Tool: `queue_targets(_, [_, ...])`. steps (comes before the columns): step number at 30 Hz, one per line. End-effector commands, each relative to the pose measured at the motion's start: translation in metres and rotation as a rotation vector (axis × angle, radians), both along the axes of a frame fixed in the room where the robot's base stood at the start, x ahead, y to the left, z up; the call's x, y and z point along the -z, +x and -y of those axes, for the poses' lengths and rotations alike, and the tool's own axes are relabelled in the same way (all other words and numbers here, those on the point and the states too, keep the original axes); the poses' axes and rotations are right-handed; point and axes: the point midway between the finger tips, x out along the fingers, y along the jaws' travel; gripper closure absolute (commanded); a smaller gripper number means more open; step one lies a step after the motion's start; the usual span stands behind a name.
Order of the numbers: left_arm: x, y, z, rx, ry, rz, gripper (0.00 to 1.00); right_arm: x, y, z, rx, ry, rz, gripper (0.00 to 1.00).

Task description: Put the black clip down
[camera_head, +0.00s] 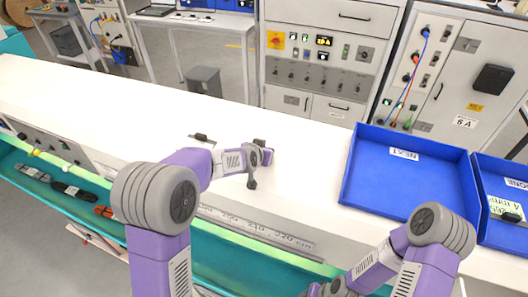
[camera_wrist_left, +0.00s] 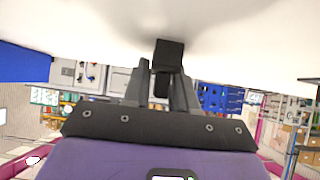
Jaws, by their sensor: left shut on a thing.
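My left gripper (camera_head: 262,157) is over the white worktop, left of the blue tray. In the left wrist view its two fingers (camera_wrist_left: 163,82) are closed around a small black block, the black clip (camera_wrist_left: 169,54). The clip sticks out past the fingertips, close to the white surface, with a soft shadow beside it. I cannot tell whether it touches the surface. In the head view the clip is hard to tell apart from the dark gripper parts. My right arm reaches to the bottom edge of the head view, and its fingertips are out of sight.
The white worktop (camera_head: 95,100) is clear at the left. A small dark object (camera_head: 201,138) lies on it behind my left wrist. A blue tray labelled NEXT (camera_head: 405,154) stands right, beside another blue tray (camera_head: 502,168). A teal trough (camera_head: 20,172) with several items runs along the front.

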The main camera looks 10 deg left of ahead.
Motion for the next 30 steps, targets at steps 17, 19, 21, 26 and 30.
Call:
queue_targets(17, [0.004,0.0,0.0,0.0,0.0,0.001,0.49,0.003,0.0,0.0,0.0,0.0,0.0,0.57])
queue_targets(19, [0.004,0.0,0.0,0.0,0.0,0.001,0.48,0.003,0.0,0.0,0.0,0.0,0.0,0.57])
queue_targets(21, [0.004,0.0,0.0,0.0,0.0,0.001,0.48,0.003,0.0,0.0,0.0,0.0,0.0,0.57])
queue_targets(26, [0.004,0.0,0.0,0.0,0.0,0.001,0.48,0.002,0.0,0.0,0.0,0.0,0.0,0.57])
queue_targets(30, [-0.005,-0.004,0.0,0.001,-0.001,0.004,0.48,-0.001,0.0,0.0,0.0,0.0,0.0,0.57])
